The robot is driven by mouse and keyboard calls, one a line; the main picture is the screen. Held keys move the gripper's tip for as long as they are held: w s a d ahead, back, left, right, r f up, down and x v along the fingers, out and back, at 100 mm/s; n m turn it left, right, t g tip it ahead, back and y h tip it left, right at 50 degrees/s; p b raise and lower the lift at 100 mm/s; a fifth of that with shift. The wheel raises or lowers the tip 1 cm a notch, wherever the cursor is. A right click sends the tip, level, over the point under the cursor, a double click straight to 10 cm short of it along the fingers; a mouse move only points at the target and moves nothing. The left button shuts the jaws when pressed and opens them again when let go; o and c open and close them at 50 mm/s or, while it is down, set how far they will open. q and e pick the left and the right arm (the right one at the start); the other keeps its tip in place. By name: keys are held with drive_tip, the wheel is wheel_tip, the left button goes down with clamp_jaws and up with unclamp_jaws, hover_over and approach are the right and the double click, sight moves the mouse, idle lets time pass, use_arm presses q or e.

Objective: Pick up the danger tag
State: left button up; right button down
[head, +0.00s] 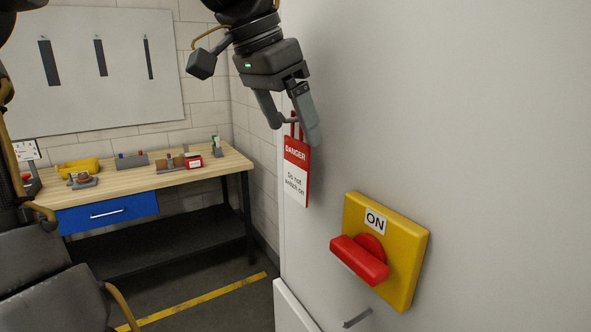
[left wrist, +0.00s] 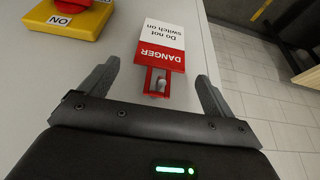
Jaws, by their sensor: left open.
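The danger tag (head: 297,172) is red and white, with "DANGER Do not switch on" on it, and hangs upright against the white cabinet side. In the left wrist view the tag (left wrist: 163,45) shows upside down, with its red hanger frame (left wrist: 156,83) around a small peg. My left gripper (head: 294,132) is open at the top of the tag. In the left wrist view its two fingers (left wrist: 158,85) stand on either side of the hanger, apart from it. My right gripper is not in view.
A yellow switch plate (head: 405,252) marked ON, with a red handle (head: 358,259), is to the right of and below the tag. A small grey hook (head: 357,318) is below it. A workbench (head: 150,183) with small items stands at the back left.

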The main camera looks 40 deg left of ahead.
sight(297, 153)
use_arm(q)
drive_tip(key=x, duration=0.3)
drive_tip(key=shift+w, duration=0.15)
drive_tip(key=shift+c, duration=0.3)
drive_tip(key=c, duration=1.2)
drive_tip(key=shift+c, duration=0.2)
drive_tip(key=shift+r, duration=0.2)
